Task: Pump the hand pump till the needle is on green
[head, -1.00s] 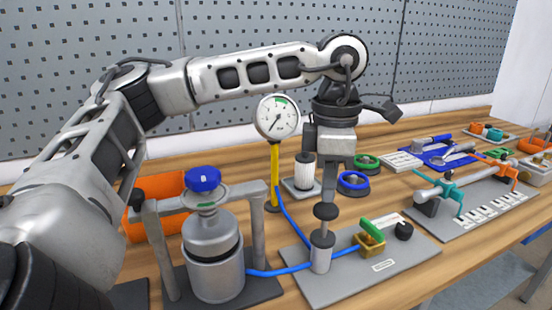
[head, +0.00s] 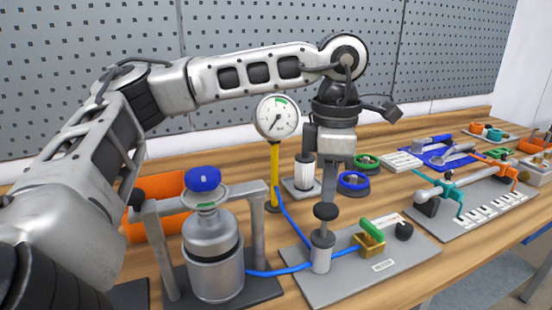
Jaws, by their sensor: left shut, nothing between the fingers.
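The hand pump (head: 321,256) is a grey upright cylinder on a grey plate, with a rod and a dark round knob (head: 326,212) on top. My left gripper (head: 328,199) points down, its fingers shut and empty, with the tips at or just above the knob; I cannot tell if they touch. The round white gauge (head: 277,118) stands behind on a yellow post. Its green band is at the top, and its dark needle appears to point down-left, off the green. My right gripper is not in view.
A brass valve block (head: 370,244) with a green handle sits right of the pump. Blue hose (head: 285,271) links the pump to a steel drum (head: 215,262) under a grey frame (head: 258,200). A cartridge and rings stand behind.

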